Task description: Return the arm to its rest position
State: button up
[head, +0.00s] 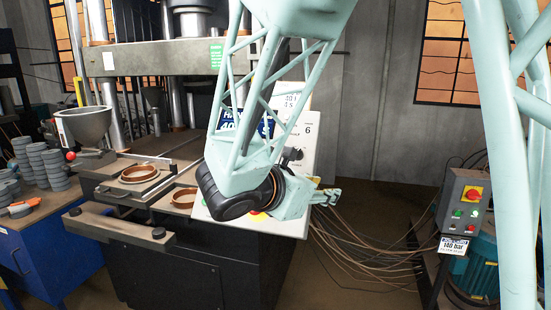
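My pale teal lattice arm (262,110) hangs down from the top of the head view, in front of the press. It bends at a black joint (232,200), and the wrist beyond it points right. My gripper (333,196) is small in the picture, just right of the control panel's lower part, and appears to be over the floor cables. I see no object in it. Its finger gap is too small to make out. My arm covers part of the control panel (305,150).
The press has copper-coloured rings (138,174) on its front trays. A grey hopper (85,126) stands left, beside a blue cabinet (50,262) with stacked grey discs (52,165). A button box (463,205) stands right. Cables (370,250) cover the floor between.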

jog(key=s+d+f+m+g, duration=0.2)
jog(key=s+d+m+g, duration=0.25)
jog(key=s+d, duration=0.4)
jog(key=s+d+f+m+g, duration=0.3)
jog(key=s+d+m, duration=0.2)
jog(key=s+d, duration=0.3)
jog(key=s+d+r+m+y, duration=0.1)
jog(key=s+r+m+y, duration=0.25)
jog(key=s+m, duration=0.7)
jog(key=s+a+r+m+y, duration=0.1)
jog(key=s+a+m+y, duration=0.1)
jog(key=s+a, duration=0.2)
jog(key=s+a+r+m+t+y, duration=0.1)
jog(key=s+a+m+y, duration=0.2)
jog(key=s, duration=0.7)
jog(key=shift+a+r+m, duration=0.3)
jog(key=shift+a, duration=0.45)
jog(key=shift+s, duration=0.1)
